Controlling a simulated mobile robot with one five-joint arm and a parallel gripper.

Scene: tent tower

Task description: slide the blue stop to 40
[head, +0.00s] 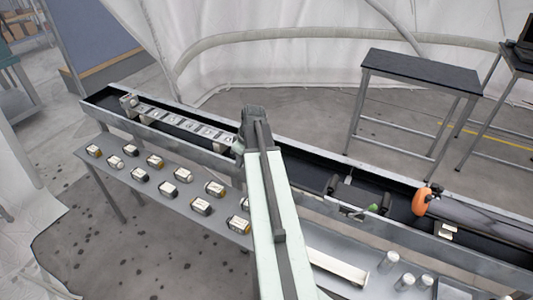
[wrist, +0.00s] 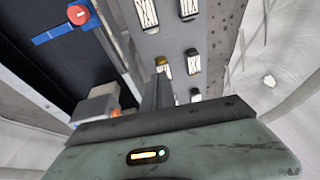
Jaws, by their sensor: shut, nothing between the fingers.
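The blue stop (wrist: 62,31), a flat blue bar with a round red knob (wrist: 77,14), lies across the dark channel at the upper left of the wrist view. I cannot pick it out in the head view, where my arm covers part of the channel. My gripper (wrist: 158,92) is shut and empty, to the right of the stop and apart from it. A row of pale marked plates (head: 185,123) runs along the left part of the long metal trough (head: 330,160) in the head view. Their markings are too small to read, so I cannot tell which is 40.
A grey shelf (head: 135,178) in front of the trough carries several small labelled blocks. A grey block with an orange part (wrist: 95,105) is near my gripper. An orange ring (head: 421,201) is at the trough's right. A dark-topped table (head: 425,68) stands behind.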

